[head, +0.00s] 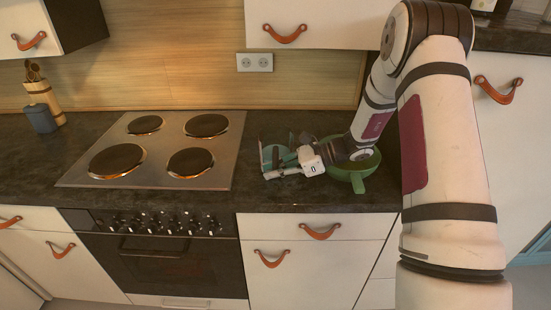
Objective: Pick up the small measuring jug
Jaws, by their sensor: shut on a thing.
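My gripper (270,163) is at the right of the cooktop, low over the dark countertop, reaching in from the right. It is shut on a small teal-green thing (279,153), which looks like the small measuring jug. My fingers and wrist cover part of it, so its handle and spout cannot be made out. I cannot tell whether it touches the counter.
A green bowl-like vessel with a handle (357,184) stands right behind my wrist, partly hidden by it. The cooktop (222,168) lies to the left. A blue-grey container (40,119) and a wooden utensil holder (46,96) stand far left. Wall cabinets (330,22) hang above.

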